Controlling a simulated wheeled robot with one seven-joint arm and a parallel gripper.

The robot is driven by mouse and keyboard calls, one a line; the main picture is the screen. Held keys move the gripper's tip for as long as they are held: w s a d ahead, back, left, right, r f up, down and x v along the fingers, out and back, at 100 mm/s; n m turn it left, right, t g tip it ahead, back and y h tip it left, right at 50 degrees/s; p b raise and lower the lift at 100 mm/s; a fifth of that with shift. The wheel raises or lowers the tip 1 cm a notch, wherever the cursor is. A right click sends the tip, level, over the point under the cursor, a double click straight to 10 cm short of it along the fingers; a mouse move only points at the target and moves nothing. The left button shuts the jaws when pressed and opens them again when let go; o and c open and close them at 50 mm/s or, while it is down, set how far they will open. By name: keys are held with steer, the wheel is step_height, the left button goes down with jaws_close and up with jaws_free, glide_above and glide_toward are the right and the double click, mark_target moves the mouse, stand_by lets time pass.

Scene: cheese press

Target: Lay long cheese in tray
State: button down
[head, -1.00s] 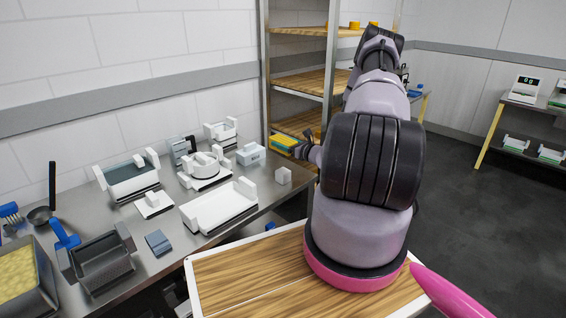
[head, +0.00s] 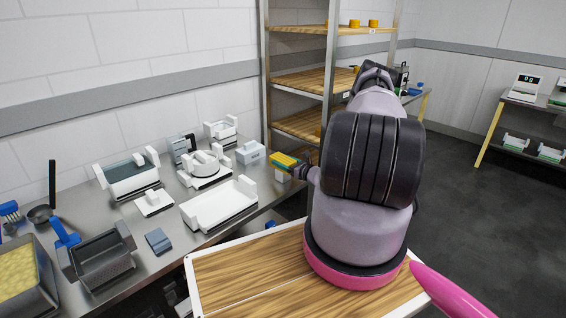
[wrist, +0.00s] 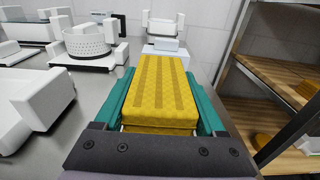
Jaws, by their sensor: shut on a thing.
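The long cheese (wrist: 158,85) is a yellow, textured block with darker stripes. My gripper (wrist: 160,104) is shut on it, with teal fingers along its two long sides. In the head view the cheese (head: 284,159) shows small, above the right edge of the steel table. The long white tray (head: 218,208), with raised end walls, stands on the table to the left of and below the cheese in the picture. It looks empty. A white block-like part (wrist: 48,108) shows at the left in the wrist view; I cannot tell if it is the tray's end.
A round white press (head: 204,166) and other white devices stand behind the tray. A dark mould (head: 102,262) and a blue-grey block (head: 158,241) lie to its left. A shelf rack (head: 330,100) stands behind the table. My arm hides part of the rack.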

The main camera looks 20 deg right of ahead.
steer(key=shift+f, duration=0.15)
jaws_free()
steer(key=shift+f, duration=0.1)
